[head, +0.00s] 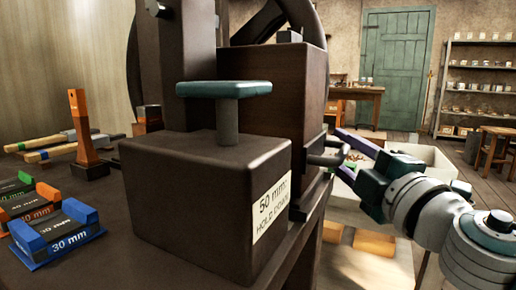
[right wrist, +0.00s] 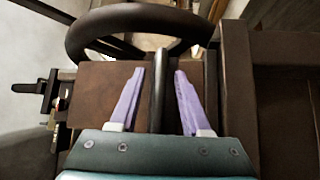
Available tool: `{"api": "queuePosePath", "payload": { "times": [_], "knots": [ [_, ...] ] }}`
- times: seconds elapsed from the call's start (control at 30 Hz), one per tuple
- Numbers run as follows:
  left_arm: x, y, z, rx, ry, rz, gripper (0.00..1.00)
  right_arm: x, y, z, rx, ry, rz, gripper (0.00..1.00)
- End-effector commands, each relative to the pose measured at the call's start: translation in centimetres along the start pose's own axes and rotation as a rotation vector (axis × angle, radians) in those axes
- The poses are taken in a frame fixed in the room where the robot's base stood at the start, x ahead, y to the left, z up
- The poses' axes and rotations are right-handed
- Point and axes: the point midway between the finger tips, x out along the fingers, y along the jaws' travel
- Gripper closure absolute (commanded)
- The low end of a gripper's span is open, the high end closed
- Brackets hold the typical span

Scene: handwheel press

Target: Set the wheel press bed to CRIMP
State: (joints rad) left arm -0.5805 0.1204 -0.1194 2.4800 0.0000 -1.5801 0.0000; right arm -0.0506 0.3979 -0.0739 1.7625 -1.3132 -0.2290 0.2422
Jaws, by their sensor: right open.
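The wheel press is a dark brown machine with a heavy block (head: 200,190) at the front, labelled "50 mm HOLD DOWN". A teal plate (head: 223,89) stands on a short post above the block. Part of a dark wheel rim (head: 303,18) shows at the top; a dark ring also shows in the right wrist view (right wrist: 135,17). My right gripper (head: 338,152) is at the press's right side, purple fingers apart. In the right wrist view a dark bar (right wrist: 158,95) lies between the open fingers; contact cannot be told. No CRIMP mark is readable. My left gripper is out of view.
A pale bin (head: 425,160) stands beyond my right arm.

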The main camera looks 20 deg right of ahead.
Motion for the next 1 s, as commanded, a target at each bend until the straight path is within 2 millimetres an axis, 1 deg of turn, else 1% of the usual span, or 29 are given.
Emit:
{"api": "queuePosePath", "payload": {
  "times": [0.07,0.47,1.0],
  "knots": [
    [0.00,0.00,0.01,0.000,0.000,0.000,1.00,-0.02,0.00,0.00,0.000,0.000,0.000,0.54],
    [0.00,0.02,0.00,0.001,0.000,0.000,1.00,-0.04,0.01,-0.01,0.000,0.000,0.000,0.99],
    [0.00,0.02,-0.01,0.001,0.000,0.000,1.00,-0.04,0.01,-0.01,0.000,0.000,0.000,1.00]
  ]
}}
